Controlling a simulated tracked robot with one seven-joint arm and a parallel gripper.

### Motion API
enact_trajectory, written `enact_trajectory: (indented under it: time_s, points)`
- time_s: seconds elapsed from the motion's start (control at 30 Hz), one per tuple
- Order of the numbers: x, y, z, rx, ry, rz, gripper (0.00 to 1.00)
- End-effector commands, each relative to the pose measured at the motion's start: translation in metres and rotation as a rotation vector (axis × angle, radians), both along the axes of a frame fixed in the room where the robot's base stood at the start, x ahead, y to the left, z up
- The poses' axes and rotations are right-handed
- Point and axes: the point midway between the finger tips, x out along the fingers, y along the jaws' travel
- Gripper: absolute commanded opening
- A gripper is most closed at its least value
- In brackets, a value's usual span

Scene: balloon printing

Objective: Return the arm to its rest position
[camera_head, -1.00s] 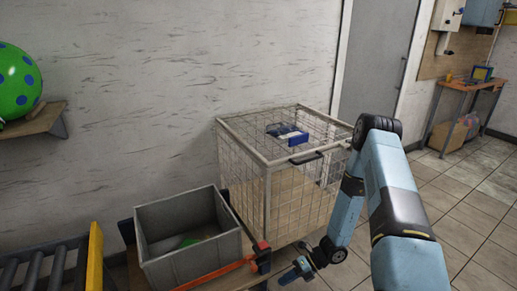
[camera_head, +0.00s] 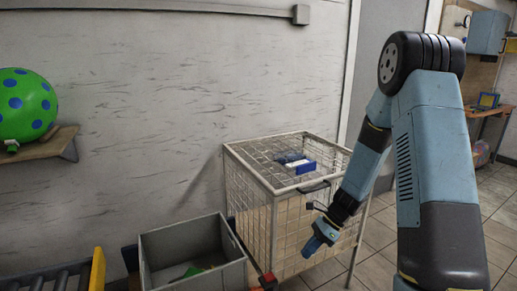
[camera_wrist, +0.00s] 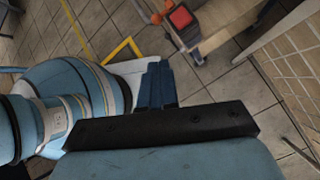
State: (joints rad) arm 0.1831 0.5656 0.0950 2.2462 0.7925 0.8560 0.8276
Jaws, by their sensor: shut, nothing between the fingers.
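My arm stands folded at the right of the head view, with its elbow high and its forearm hanging down to the left. My gripper (camera_head: 314,246) points downward in front of the wire cage (camera_head: 262,222), apart from it. In the wrist view my gripper (camera_wrist: 158,72) shows its two blue fingers together with nothing between them. Below the fingers there is open air and tiled floor (camera_wrist: 215,80).
A grey bin (camera_head: 160,246) stands left of the cage. A green balloon with blue dots (camera_head: 22,105) rests on a wall shelf (camera_head: 45,145). A conveyor (camera_head: 50,278) is at lower left.

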Motion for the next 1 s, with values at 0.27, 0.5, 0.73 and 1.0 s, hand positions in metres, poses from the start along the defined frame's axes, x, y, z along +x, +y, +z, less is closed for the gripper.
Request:
enact_trajectory:
  time_s: [0.27, 0.5, 0.73, 1.0]
  points:
    - [-0.011, -0.008, 0.072, -0.054, -0.221, 0.221, 0.0]
    - [-0.028, -0.015, 0.127, -0.113, -0.396, 0.413, 0.0]
    - [-0.05, -0.022, 0.175, -0.181, -0.552, 0.599, 0.0]
    - [-0.081, -0.032, 0.226, -0.275, -0.719, 0.814, 0.0]
